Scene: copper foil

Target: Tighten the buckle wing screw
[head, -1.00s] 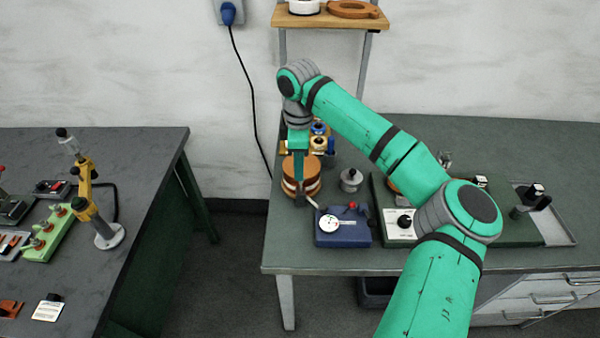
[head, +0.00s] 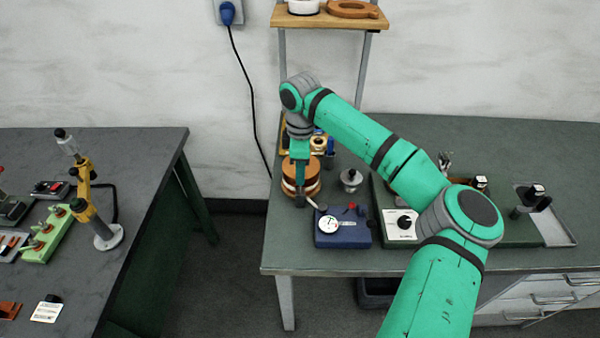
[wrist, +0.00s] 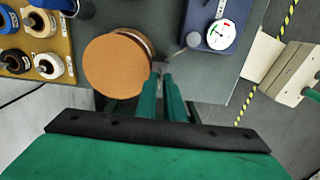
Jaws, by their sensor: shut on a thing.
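A round copper-brown roll (head: 314,180) with a pale band around its side stands near the left end of the green bench. It shows from above in the wrist view (wrist: 115,66). My gripper (head: 300,203) is down at the roll's front side. In the wrist view its green fingers (wrist: 161,70) are close together at the roll's edge, shut on a small grey piece that appears to be the buckle wing screw. The fingers hide most of the screw, so its turn angle cannot be told.
A blue gauge block (head: 343,236) with a white dial stands close at the right, its thin arm reaching toward the roll. A grey knobbed weight (head: 351,180) stands behind it. A yellow rack of spools (wrist: 64,30) is beyond the roll.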

